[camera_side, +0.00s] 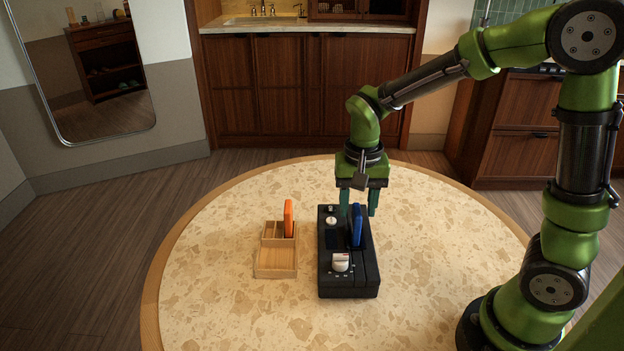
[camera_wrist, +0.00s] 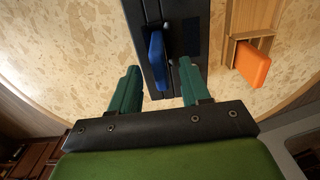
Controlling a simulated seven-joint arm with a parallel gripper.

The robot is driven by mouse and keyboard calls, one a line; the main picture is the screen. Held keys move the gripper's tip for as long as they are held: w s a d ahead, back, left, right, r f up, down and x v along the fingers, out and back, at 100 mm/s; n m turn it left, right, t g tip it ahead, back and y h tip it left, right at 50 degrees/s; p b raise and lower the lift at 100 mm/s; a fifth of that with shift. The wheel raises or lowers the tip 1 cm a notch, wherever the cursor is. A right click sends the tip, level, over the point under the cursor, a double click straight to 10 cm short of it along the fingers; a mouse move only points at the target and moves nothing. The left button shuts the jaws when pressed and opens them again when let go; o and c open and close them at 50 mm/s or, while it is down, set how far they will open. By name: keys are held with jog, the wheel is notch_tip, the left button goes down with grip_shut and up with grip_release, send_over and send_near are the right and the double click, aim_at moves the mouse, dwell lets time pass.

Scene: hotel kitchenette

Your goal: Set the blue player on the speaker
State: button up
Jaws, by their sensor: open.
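The blue player (camera_side: 356,226) stands upright on the right part of the black speaker (camera_side: 348,290), behind its white knob. In the wrist view the blue player (camera_wrist: 156,62) lies between and just beyond my fingertips, over the speaker (camera_wrist: 185,12). My gripper (camera_side: 358,208) is open above the far end of the speaker, its fingers pointing down. I cannot tell whether a finger touches the player.
A wooden tray (camera_side: 276,271) with compartments sits left of the speaker, with an orange player (camera_side: 289,218) standing at its back; the orange player also shows in the wrist view (camera_wrist: 252,65). The round table (camera_side: 215,265) is otherwise clear.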

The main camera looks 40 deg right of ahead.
notch_tip(320, 180, up, 7)
jog(key=shift+f, duration=0.2)
jog(key=shift+s+r, duration=0.2)
jog(key=shift+r, duration=0.5)
jog(key=s+a+r+n+t+y, duration=0.1)
jog(key=s+r+n+t+y, duration=0.1)
jog(key=s+r+n+t, duration=0.2)
jog(key=shift+s+a+n+t, duration=0.45)
jog(key=shift+s+t, duration=1.15)
jog(key=shift+s, duration=1.45)
jog(key=shift+d+r, duration=0.1)
jog(key=shift+r, duration=0.05)
